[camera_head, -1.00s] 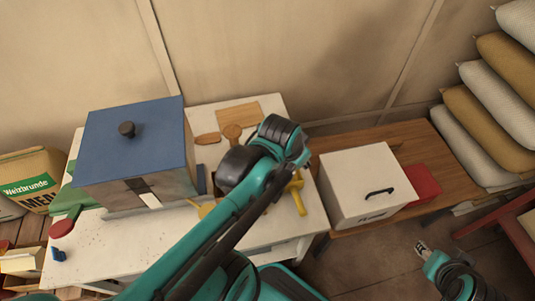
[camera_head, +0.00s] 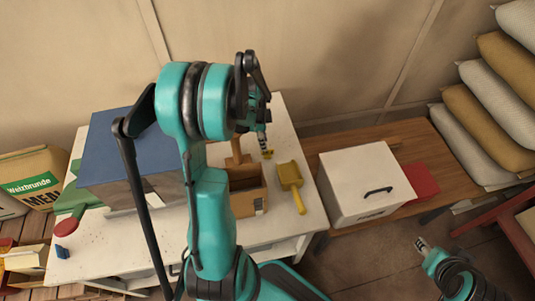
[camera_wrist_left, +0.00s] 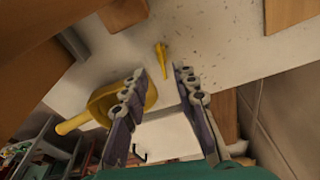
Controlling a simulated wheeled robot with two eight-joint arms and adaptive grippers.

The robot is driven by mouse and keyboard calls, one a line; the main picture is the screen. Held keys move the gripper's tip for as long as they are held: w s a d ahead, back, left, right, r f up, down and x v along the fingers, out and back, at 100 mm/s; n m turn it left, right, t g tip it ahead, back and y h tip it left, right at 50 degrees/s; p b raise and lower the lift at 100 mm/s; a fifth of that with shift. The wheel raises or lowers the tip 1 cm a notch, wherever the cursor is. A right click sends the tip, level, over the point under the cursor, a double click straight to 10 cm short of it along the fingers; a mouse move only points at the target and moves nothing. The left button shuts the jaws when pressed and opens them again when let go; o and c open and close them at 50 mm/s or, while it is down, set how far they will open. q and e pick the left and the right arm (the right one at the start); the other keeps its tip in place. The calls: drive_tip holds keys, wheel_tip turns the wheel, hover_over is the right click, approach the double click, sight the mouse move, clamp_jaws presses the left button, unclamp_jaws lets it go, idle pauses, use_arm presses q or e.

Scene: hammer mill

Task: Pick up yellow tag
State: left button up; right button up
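The yellow tag shows in the left wrist view (camera_wrist_left: 162,58) as a small, narrow yellow piece on the white table, just beyond the gap between my left fingers. A bit of yellow also shows below my left gripper (camera_head: 264,141) in the head view (camera_head: 267,154). The left gripper is open; its two fingers stand apart in the left wrist view (camera_wrist_left: 162,78) with nothing between them. My right gripper (camera_head: 422,245) is low at the right of the head view, away from the table; its finger state is too small to tell.
A yellow scoop (camera_head: 289,176) lies close to the tag; it also shows in the left wrist view (camera_wrist_left: 105,102). A wooden box (camera_head: 247,200) stands left of the scoop. A blue-lidded box (camera_head: 120,150) stands farther left. A white box (camera_head: 365,185) sits on the brown bench.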

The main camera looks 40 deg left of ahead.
sight(268, 154)
use_arm(q)
drive_tip(key=f+b, duration=0.1)
drive_tip(key=f, duration=0.1)
drive_tip(key=w+f+b, duration=0.1)
drive_tip(key=f, duration=0.1)
drive_tip(key=d+f+b, duration=0.1)
drive_tip(key=f, duration=0.1)
drive_tip(key=shift+w+f, duration=0.15)
drive_tip(key=shift+f, duration=0.1)
drive_tip(key=shift+r, duration=0.15)
drive_tip(key=shift+c, duration=0.8)
clamp_jaws()
